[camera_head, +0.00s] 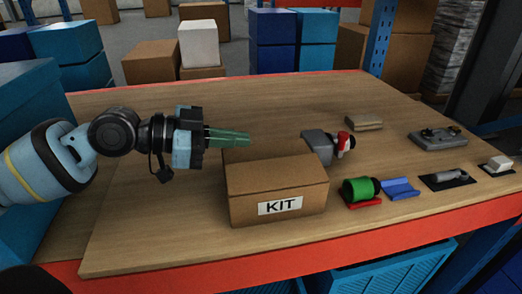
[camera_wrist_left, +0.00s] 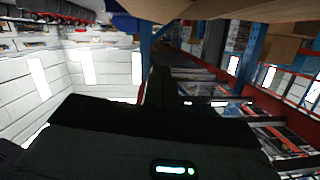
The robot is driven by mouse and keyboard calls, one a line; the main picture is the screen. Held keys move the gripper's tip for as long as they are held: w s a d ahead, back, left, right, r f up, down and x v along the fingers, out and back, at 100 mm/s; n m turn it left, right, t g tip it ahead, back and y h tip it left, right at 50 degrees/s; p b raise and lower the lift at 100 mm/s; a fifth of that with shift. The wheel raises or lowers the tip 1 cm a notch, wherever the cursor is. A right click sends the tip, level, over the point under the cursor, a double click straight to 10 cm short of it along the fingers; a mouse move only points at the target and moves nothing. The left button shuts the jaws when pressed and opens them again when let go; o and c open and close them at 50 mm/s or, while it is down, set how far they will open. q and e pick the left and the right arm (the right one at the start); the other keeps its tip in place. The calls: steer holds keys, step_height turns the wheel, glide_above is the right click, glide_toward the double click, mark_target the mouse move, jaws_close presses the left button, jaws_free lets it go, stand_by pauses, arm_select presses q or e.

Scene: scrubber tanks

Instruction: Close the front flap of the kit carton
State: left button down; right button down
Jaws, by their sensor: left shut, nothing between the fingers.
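The kit carton (camera_head: 279,207) is a brown box with a white KIT label on its front, standing on the wooden table. Its top looks covered by brown cardboard; a piece of cardboard (camera_head: 235,156) shows at its back left edge. I cannot tell clearly which flaps lie flat. My left gripper (camera_head: 249,138) comes in from the left with its green fingers shut and empty, level, above and behind the carton's back left corner. Whether it touches the cardboard is unclear. The left wrist view shows mostly dark gripper body and the room. My right gripper is not in view.
Right of the carton are a green roll (camera_head: 361,189) on a red holder, a blue holder (camera_head: 400,188), a grey device (camera_head: 437,138) and a grey block (camera_head: 317,147) beside a red-white item. The table (camera_head: 150,225) is clear to the carton's left and front left.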

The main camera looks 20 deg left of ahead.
arm_select(q)
steer(key=p, duration=0.1)
glide_above(272, 160)
steer(key=s, duration=0.2)
steer(key=shift+s+a+f, duration=0.2)
steer(key=shift+a+f, duration=0.2)
steer(key=shift+a, duration=0.05)
steer(key=f, duration=0.3)
steer(key=shift+w+a, duration=0.15)
steer(key=shift+w, duration=0.1)
steer(key=shift+w+a+f, duration=0.1)
steer(key=shift+a+f, duration=0.05)
steer(key=shift+f, duration=0.7)
steer(key=shift+w+f+n+b, duration=0.15)
steer(key=shift+f+n+b, duration=0.35)
steer(key=shift+b, duration=0.05)
steer(key=shift+w+a+f+n+g, duration=0.1)
steer(key=shift+f+n+g, duration=0.05)
steer(key=shift+n+g, duration=0.25)
steer(key=shift+r, duration=0.2)
